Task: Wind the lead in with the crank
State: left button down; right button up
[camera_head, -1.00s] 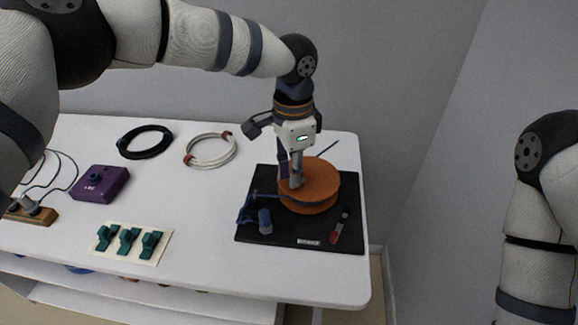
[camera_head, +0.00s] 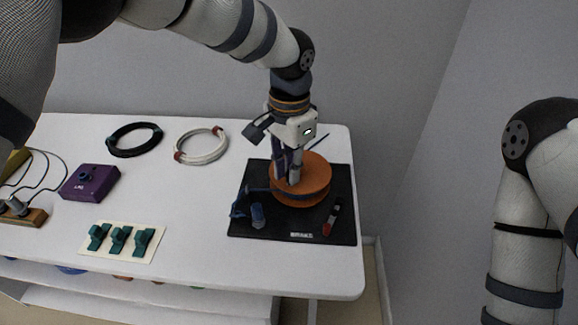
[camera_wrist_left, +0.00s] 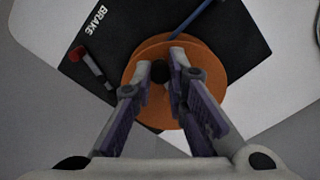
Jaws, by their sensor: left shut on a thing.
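The orange reel (camera_head: 313,187) lies flat on a black base plate (camera_head: 340,180) at the right of the table. In the left wrist view, the reel (camera_wrist_left: 207,72) has a dark round knob (camera_wrist_left: 161,70) on its top. My left gripper (camera_head: 292,182) points down over the reel. The left wrist view shows its fingers (camera_wrist_left: 162,72) shut on this crank knob from both sides. The blue lead (camera_head: 256,190) runs from the reel's left side to a blue plug-like end (camera_head: 257,215) at the front left of the plate. My right gripper is out of view.
A red-tipped lever (camera_head: 331,218), by the word BRAKE, is on the plate. Left lie a white coil (camera_head: 201,158), a black coil (camera_head: 134,152), a purple box (camera_head: 90,182) and teal clips (camera_head: 120,238) on a cream card. The table's right edge is near the plate.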

pick_arm(q)
jog(key=c, duration=1.6)
grip_release()
notch_tip(320, 180, up, 12)
jog(key=shift+r, duration=0.1)
